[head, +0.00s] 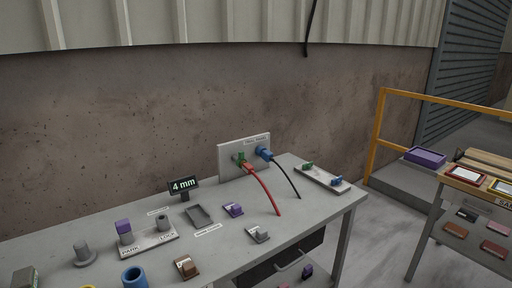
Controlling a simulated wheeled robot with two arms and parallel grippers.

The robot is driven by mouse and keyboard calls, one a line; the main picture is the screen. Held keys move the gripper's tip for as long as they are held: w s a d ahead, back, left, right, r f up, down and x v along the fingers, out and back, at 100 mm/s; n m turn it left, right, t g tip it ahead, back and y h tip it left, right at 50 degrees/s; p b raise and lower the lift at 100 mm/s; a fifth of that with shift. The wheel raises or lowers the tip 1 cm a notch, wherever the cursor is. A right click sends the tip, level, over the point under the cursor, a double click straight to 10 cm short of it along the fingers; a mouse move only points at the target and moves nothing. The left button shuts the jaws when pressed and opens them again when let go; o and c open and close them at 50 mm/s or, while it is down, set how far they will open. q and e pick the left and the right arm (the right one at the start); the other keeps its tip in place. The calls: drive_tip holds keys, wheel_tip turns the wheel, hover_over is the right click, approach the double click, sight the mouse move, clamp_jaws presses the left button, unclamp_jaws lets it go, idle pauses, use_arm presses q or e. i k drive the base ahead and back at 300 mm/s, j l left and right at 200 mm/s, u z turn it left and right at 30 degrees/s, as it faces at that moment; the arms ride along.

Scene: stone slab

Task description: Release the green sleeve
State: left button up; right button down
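A pale upright panel (230,149) stands at the back of the grey table. A green sleeve (239,158) sits on the panel's face, beside a red plug (249,168) whose red cable runs down to the table. Whether the sleeve is locked is too small to tell. A blue connector (264,153) with a black cable is on the panel's right part. Another small green piece (308,166) and a blue piece (337,181) lie on a pale tray (322,176) to the right. Neither of my grippers is in view.
A grey dish (199,216), a purple block (233,209), a grey block (258,234), a brown block (186,267) and a blue cylinder (134,277) stand on the table. A yellow railing (376,128) and second table are at right.

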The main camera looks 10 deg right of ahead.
sight(241, 154)
drive_tip(key=i+l, duration=0.1)
drive_tip(key=l, duration=0.25)
drive_tip(key=i+l, duration=0.15)
drive_tip(key=l, duration=0.25)
drive_tip(key=i+l, duration=0.1)
drive_tip(key=l, duration=0.25)
drive_tip(key=i+l+u, duration=0.1)
drive_tip(key=l, duration=0.3)
drive_tip(key=i+l, duration=0.1)
drive_tip(key=l, duration=0.25)
